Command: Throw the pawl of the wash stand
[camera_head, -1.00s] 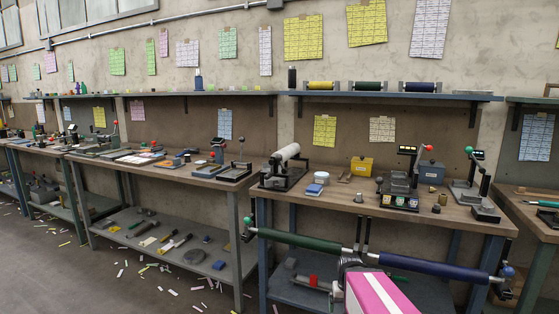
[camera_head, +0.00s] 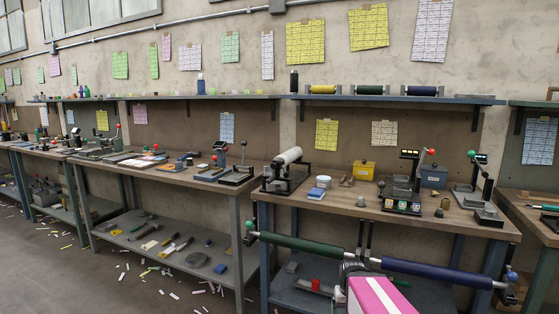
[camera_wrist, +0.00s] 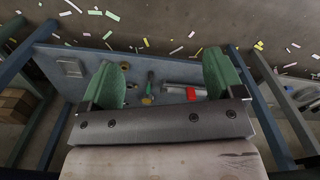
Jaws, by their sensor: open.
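No part is marked as the wash stand, and I cannot tell which device it is. On the wooden bench, a dark stand (camera_head: 279,182) carries a white roll (camera_head: 288,156) at a tilt. A black device with a red-knobbed lever (camera_head: 408,182) stands right of it. A device with a green-knobbed lever (camera_head: 477,190) stands at the right end. No pawl can be made out clearly. My gripper (camera_wrist: 162,68) shows in the wrist view with two green fingers wide apart. Nothing is between them; they point over the lower shelf, apart from the things on it.
A yellow box (camera_head: 363,170), a blue box (camera_head: 433,177) and a white round tub (camera_head: 323,181) stand on the bench. Several small rolls, including a yellow one (camera_head: 323,89), lie on the wall shelf (camera_head: 390,99). The lower shelf (camera_wrist: 140,68) holds a red item (camera_wrist: 191,94) and tools.

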